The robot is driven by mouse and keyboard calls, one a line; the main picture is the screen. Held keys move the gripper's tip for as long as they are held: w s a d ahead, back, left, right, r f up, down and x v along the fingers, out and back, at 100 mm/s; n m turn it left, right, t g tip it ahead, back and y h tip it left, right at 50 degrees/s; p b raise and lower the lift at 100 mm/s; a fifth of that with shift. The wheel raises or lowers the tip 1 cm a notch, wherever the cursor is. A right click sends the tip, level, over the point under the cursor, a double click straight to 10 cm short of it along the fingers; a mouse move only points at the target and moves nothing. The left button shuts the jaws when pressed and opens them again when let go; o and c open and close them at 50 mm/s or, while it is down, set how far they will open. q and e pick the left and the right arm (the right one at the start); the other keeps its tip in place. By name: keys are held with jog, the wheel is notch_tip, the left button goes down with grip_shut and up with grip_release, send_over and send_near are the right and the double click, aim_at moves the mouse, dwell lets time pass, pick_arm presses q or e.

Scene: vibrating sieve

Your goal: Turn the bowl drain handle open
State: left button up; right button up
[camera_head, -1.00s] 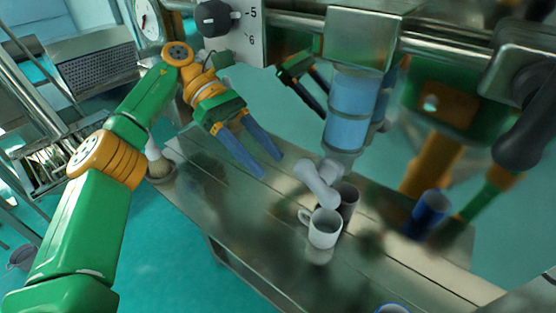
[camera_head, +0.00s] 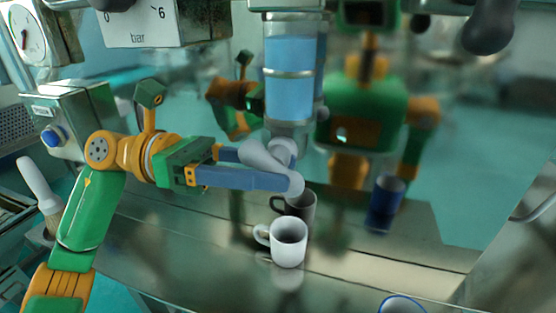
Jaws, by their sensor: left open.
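The bowl drain handle (camera_head: 268,157) is a smooth grey lever with a rounded end. It slants down to the right below a blue-windowed cylinder (camera_head: 290,85). My left gripper (camera_head: 258,170) reaches in from the left, with its blue fingers open and level. The near finger passes under the lever and its tip is at the lever's rounded end. The far finger is partly hidden behind the lever. I cannot tell whether the fingers touch it. My right gripper is not in view.
A white mug (camera_head: 289,243) stands on the metal bench (camera_head: 190,240) just below the handle. A blue-rimmed mug (camera_head: 402,304) is at the bottom edge. The shiny panel behind reflects my body and the mugs. A gauge box (camera_head: 165,22) hangs above my left arm.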

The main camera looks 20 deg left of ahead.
pick_arm(q)
jog(key=shift+d, duration=0.55)
jog(key=shift+a, duration=0.1)
grip_shut()
jog(key=shift+r+p, duration=0.15)
jog(key=shift+p, duration=0.3)
jog(key=y+p, duration=0.8)
jog(key=p, duration=0.3)
jog(key=shift+a+m, duration=0.1)
jog(key=shift+m, duration=0.3)
jog(key=shift+y+p, duration=1.05)
jog(key=shift+y, duration=0.05)
jog(key=shift+f+y, duration=0.25)
jog(key=shift+y, duration=0.05)
jog(key=shift+a+f+g, duration=0.1)
jog(key=shift+g, duration=0.2)
